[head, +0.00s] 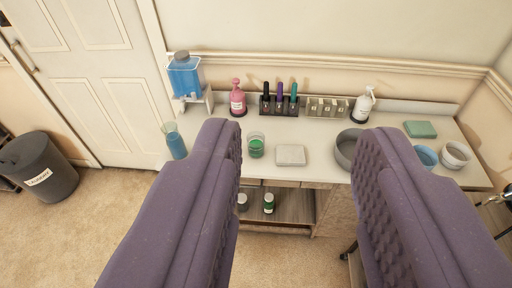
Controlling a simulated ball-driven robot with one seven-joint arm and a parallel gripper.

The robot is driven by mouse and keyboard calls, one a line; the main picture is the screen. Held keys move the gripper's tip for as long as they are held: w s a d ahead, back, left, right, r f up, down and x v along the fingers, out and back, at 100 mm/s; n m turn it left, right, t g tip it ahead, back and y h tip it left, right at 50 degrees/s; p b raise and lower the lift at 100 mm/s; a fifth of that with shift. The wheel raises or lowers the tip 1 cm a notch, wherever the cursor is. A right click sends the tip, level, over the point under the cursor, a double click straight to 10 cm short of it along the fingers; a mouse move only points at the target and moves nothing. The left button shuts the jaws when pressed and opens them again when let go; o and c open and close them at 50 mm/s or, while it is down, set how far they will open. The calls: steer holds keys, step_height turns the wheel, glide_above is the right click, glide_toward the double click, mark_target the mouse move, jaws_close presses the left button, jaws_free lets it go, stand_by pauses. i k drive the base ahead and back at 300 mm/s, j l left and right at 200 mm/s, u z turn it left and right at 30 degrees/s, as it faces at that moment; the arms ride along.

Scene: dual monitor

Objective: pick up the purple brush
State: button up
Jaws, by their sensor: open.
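The purple brush (279,97) stands upright in a small dark rack (270,110) at the back of the counter. It sits between a black brush (265,95) and a teal brush (294,93); its lower end is hidden by the rack. My gripper (300,150) has two large purple-grey padded fingers spread wide in the foreground. It is open and empty. The brush shows in the gap between the fingers, farther off against the wall, and nothing touches it.
The white counter (320,175) also holds a pink bottle (237,100), a blue dispenser (186,78), a green-filled glass (256,146), a white box (290,155), a grey bowl (347,148) and a white bottle (362,105). A bin (43,168) stands left. Carpet is clear at left.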

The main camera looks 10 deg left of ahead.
mark_target(280, 85)
steer(key=i, duration=2.3)
